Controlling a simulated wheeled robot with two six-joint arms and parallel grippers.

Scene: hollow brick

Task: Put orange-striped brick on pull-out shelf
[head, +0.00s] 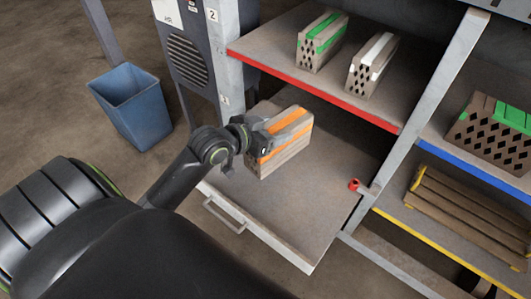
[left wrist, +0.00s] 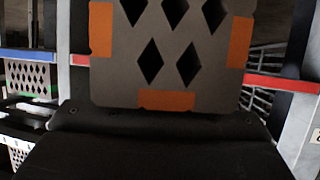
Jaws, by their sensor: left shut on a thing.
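The orange-striped brick (head: 286,142) is grey-brown with orange bands and is at the pull-out shelf (head: 290,215). The shelf is slid out below the red-edged shelf, its handle at the front. My left gripper (head: 262,142) is shut on the near end of the brick. I cannot tell whether the brick's underside touches the shelf. In the left wrist view the brick's end face (left wrist: 170,55) fills the upper middle, with diamond holes and orange patches. My right gripper is not in view.
A red-edged shelf (head: 270,60) above holds a green-striped brick (head: 322,42) and a white-striped brick (head: 372,65). A blue bin (head: 131,105) stands on the floor at left. A post (head: 425,110) and red knob (head: 354,185) stand right of the pull-out shelf. Its front half is clear.

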